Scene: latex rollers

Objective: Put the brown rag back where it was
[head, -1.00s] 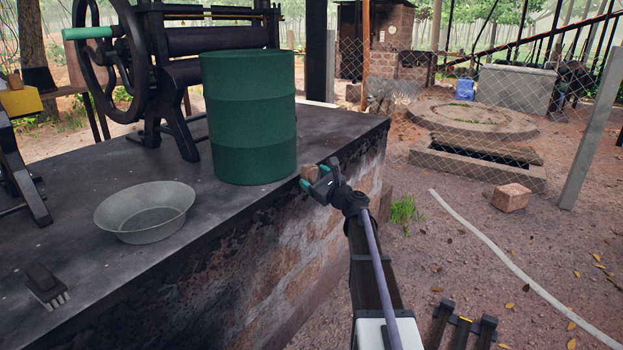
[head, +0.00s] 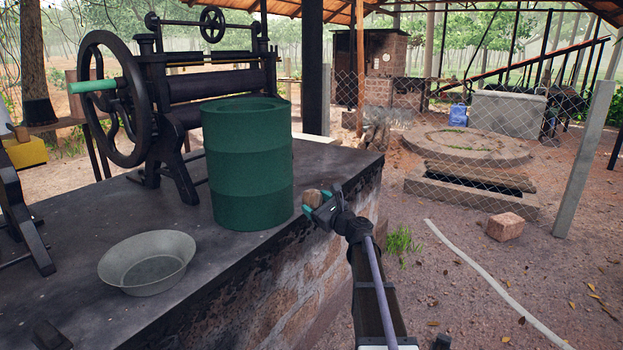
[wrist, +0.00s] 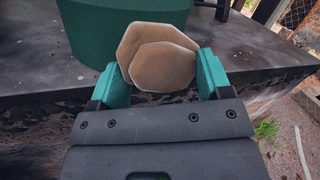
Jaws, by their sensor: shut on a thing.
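In the head view the rag (head: 314,197) shows small at the tip of my gripper (head: 318,205). My gripper is shut on it at the right edge of the dark worktop (head: 230,262), just right of the green drum (head: 247,165). I cannot tell whether the rag touches the worktop. Nothing in view marks where the rag was before.
A black roller machine (head: 190,90) with a large handwheel stands behind the drum. A grey metal basin (head: 147,262) sits left of the drum. A dark brush (head: 50,335) lies at the lower left edge. A brick (head: 505,226) lies on the ground at right.

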